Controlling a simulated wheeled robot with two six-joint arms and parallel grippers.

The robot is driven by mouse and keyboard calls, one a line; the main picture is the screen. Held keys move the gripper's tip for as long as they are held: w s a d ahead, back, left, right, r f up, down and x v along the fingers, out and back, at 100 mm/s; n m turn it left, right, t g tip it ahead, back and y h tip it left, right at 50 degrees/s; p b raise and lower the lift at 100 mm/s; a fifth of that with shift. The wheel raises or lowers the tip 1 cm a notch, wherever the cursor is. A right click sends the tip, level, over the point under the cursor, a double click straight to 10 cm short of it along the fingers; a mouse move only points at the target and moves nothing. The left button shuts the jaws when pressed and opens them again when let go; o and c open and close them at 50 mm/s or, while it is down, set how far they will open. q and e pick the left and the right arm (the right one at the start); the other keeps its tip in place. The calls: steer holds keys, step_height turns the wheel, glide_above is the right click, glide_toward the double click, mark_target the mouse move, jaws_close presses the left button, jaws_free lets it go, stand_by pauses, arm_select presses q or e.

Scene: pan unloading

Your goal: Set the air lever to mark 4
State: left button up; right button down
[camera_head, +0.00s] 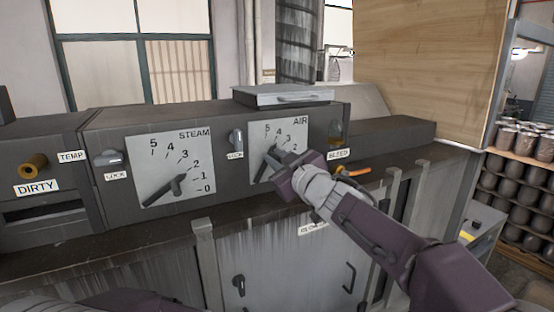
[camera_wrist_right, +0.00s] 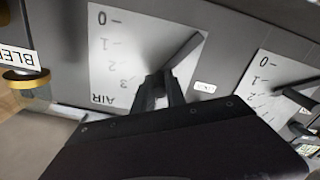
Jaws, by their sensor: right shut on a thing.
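The AIR dial plate (camera_head: 254,133) is pale, with marks 2 to 5 showing in the head view. Its dark lever (camera_head: 264,171) slants from the lower left up toward my right gripper (camera_head: 275,158), which is shut on it. In the right wrist view the plate (camera_wrist_right: 100,45) appears upside down with marks 0 to 3 visible. There the lever (camera_wrist_right: 184,55) runs from between the fingers of the right gripper (camera_wrist_right: 158,88) to the upper right. The gripper hides marks 4 and 5 there, so the lever's exact reading cannot be told. My left gripper is out of view.
The STEAM dial (camera_head: 145,150) with its own lever (camera_head: 165,194) is to the left. A LOCK knob (camera_head: 236,138) sits between the dials. A BLEED valve (camera_head: 336,130) and an orange-handled part (camera_head: 353,172) are close to my right gripper. Jar shelves (camera_head: 520,180) stand at far right.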

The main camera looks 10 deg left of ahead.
steer(key=c, duration=1.4)
jaws_free()
steer(key=shift+o, duration=0.2)
steer(key=shift+s, duration=0.1)
steer(key=shift+s+d, duration=0.25)
steer(key=shift+s, duration=0.05)
steer(key=b+v, duration=0.1)
steer(key=v, duration=0.7)
